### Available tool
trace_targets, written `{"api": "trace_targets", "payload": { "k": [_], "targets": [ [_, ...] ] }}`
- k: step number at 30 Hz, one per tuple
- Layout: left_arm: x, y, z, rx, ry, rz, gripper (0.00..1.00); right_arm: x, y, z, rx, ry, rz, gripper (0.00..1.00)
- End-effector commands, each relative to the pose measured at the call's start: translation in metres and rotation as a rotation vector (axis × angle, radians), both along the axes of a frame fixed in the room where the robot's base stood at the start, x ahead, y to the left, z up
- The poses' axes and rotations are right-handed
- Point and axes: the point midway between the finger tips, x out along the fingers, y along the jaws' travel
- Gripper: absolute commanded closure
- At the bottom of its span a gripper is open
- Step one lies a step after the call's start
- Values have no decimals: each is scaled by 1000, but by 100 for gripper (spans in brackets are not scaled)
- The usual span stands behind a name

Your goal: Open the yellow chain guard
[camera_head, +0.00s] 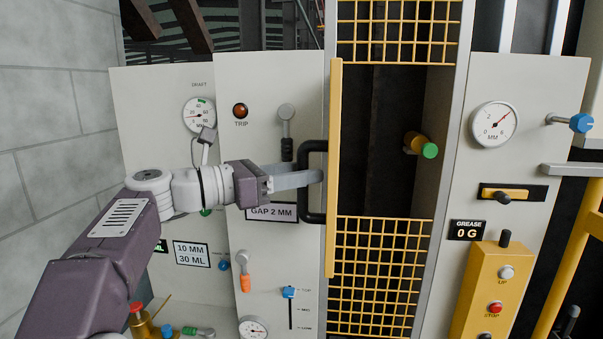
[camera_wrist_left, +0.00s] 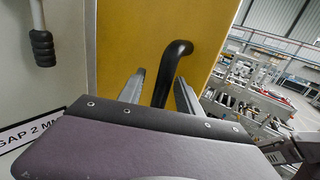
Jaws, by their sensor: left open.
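The yellow chain guard (camera_head: 335,130) is seen nearly edge-on in the head view, standing out from the frame at the left side of a dark opening. In the left wrist view its broad yellow face (camera_wrist_left: 130,38) fills the middle. Its black bar handle (camera_head: 312,148) is on the left face; it also shows in the left wrist view (camera_wrist_left: 176,54). My left gripper (camera_head: 312,178) is at the handle. Its two fingers (camera_wrist_left: 160,80) are open, one on each side of the bar; I cannot tell whether they touch it. My right gripper is not in view.
The opening (camera_head: 380,130) shows a dark inside and a yellow cylinder with a green end (camera_head: 428,150). Yellow mesh (camera_head: 380,275) lies above and below it. A lever (camera_head: 286,125) and a gap label (camera_head: 270,213) are close to my left arm. A stone wall (camera_head: 55,120) stands at the left.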

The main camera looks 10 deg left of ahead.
Motion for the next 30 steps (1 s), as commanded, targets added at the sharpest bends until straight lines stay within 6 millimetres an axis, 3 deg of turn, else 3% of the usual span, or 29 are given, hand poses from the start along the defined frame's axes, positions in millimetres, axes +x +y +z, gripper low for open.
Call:
{"api": "trace_targets", "payload": {
  "k": [12,24,26,29,30],
  "targets": [
    [-41,66,-2,1,-1,4,59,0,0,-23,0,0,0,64],
    [-45,71,-5,6,3,3,59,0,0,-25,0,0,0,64],
    [-39,71,-21,31,10,16,59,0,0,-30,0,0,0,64],
    [-20,69,-87,149,34,53,59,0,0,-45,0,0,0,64],
    [-13,67,-123,226,45,63,59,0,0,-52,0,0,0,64]
  ]
}}
